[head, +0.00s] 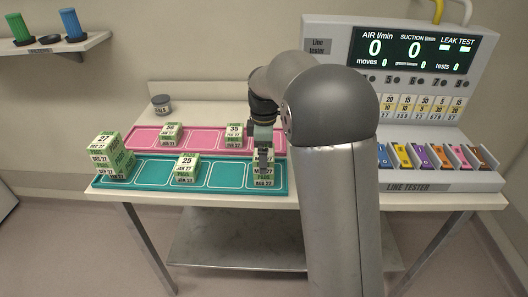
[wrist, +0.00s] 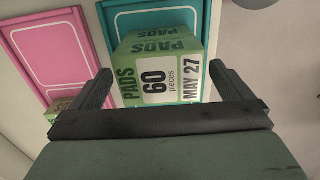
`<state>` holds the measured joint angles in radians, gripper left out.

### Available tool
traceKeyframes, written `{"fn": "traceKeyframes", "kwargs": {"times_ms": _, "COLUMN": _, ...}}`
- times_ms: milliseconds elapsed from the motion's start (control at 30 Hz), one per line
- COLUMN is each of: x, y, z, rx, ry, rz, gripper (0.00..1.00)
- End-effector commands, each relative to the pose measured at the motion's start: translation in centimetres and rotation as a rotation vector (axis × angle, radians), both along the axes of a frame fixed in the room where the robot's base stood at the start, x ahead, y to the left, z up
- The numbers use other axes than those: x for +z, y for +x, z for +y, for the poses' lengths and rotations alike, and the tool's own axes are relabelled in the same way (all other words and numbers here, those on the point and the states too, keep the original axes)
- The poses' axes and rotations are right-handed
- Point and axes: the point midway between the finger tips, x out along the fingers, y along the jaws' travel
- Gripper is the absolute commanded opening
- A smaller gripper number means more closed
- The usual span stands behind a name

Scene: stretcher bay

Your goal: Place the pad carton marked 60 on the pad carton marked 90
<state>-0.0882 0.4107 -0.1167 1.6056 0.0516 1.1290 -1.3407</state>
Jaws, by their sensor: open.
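The green and white pad carton marked 60 (wrist: 157,84), dated MAY 27, lies between the spread fingers of my gripper (wrist: 162,88) in the wrist view. In the head view my gripper (head: 264,160) is over the carton stack at the right end of the teal tray (head: 228,175). It is open, with a finger on each side of the carton and no clear grip. In the head view the carton seems to rest on another pad carton (head: 263,182), whose number is hidden. I cannot read a 90 on any carton.
Stacked cartons (head: 112,157) stand at the teal tray's left end, and a carton marked 25 (head: 186,167) near its middle. The pink tray (head: 203,139) behind holds cartons marked 38 (head: 171,131) and 35 (head: 234,132). The line tester (head: 435,110) stands right.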

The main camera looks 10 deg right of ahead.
Motion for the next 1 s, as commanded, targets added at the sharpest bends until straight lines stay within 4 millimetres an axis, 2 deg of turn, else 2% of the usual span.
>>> {"fn": "traceKeyframes", "kwargs": {"times_ms": 400, "x": 8.3, "y": 0.1, "z": 0.0, "rx": 0.000, "ry": 0.000, "rz": -0.005, "gripper": 0.99}}
{"fn": "traceKeyframes", "kwargs": {"times_ms": 533, "x": 10.4, "y": 0.1, "z": 0.0, "rx": 0.000, "ry": 0.000, "rz": -0.003, "gripper": 0.99}}
{"fn": "traceKeyframes", "kwargs": {"times_ms": 700, "x": 11.7, "y": 0.0, "z": 0.0, "rx": 0.000, "ry": 0.000, "rz": -0.001, "gripper": 0.99}}
{"fn": "traceKeyframes", "kwargs": {"times_ms": 867, "x": 11.9, "y": -0.3, "z": 0.0, "rx": -0.014, "ry": 0.001, "rz": 0.000, "gripper": 0.99}}
{"fn": "traceKeyframes", "kwargs": {"times_ms": 967, "x": 11.6, "y": -2.1, "z": 0.0, "rx": -0.093, "ry": 0.004, "rz": -0.003, "gripper": 0.99}}
{"fn": "traceKeyframes", "kwargs": {"times_ms": 1000, "x": 11.3, "y": -3.4, "z": 0.1, "rx": -0.149, "ry": 0.007, "rz": -0.004, "gripper": 0.99}}
